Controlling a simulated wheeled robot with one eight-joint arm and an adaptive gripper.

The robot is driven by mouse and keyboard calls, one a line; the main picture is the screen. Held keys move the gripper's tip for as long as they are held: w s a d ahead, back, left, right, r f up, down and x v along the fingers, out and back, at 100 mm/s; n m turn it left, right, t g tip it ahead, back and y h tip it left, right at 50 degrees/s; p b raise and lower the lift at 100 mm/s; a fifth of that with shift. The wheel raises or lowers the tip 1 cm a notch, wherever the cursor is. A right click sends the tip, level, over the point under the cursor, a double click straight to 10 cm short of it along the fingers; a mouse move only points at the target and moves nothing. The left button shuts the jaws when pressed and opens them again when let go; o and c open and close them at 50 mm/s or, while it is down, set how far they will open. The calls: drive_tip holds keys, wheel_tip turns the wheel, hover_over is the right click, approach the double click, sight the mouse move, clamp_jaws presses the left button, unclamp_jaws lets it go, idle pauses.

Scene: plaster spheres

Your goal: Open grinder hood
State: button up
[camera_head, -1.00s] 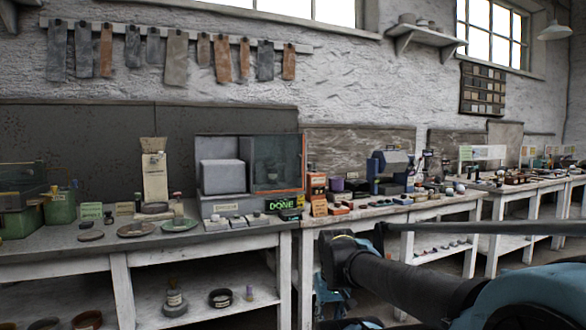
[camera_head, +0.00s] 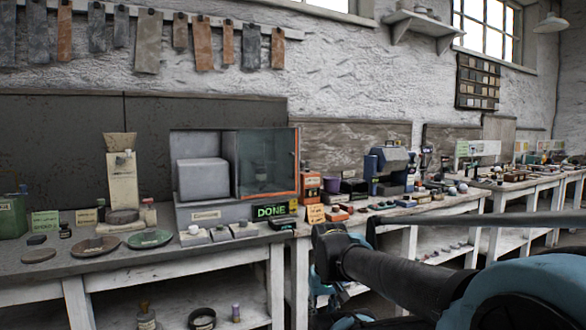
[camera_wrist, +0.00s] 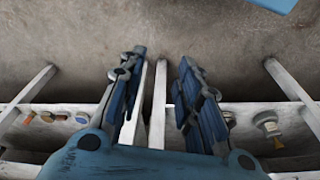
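A grey bench machine (camera_head: 202,178) stands on the near workbench in the head view. A clear hood (camera_head: 265,165) with an orange edge covers its right side and looks closed. A green "DONE" sign (camera_head: 271,211) is at its front right. I cannot tell for certain that this is the grinder; a blue machine (camera_head: 389,163) stands farther right. My gripper (camera_wrist: 162,57) is open and empty in the wrist view, with its two fingers apart over the floor between the table legs. It is away from both machines.
The near workbench (camera_head: 200,260) holds plates, small pots and a tall cream device (camera_head: 123,180) left of the machine. A lower shelf bears jars and rings. More benches run off to the right. My arm fills the lower right of the head view.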

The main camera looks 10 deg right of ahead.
sight(294, 174)
drive_tip(key=w+a+r+m+t+y, duration=0.2)
drive_tip(key=w+a+r+m+y, duration=0.15)
drive_tip(key=w+r+m, duration=0.55)
drive_tip(key=w+a+r+m+t+y, duration=0.3)
drive_tip(key=w+r+m+y, duration=0.15)
drive_tip(key=w+r, duration=0.5)
drive_tip(key=w+d+r+m+t, duration=0.4)
drive_tip(key=w+d+r+m, duration=0.4)
drive_tip(key=w, duration=0.3)
drive_tip(key=w+d+r+m+t, duration=0.5)
drive_tip(key=w+d+r+m, duration=0.3)
drive_tip(key=w, duration=0.4)
drive_tip(key=shift+m+y, duration=0.4)
drive_tip(key=shift+m, duration=0.05)
drive_tip(key=x, duration=0.5)
drive_tip(key=a+x, duration=0.1)
drive_tip(key=x, duration=1.1)
drive_tip(key=shift+s+a+f, duration=0.2)
drive_tip(key=shift+s+f, duration=0.1)
drive_tip(key=shift+s, duration=0.05)
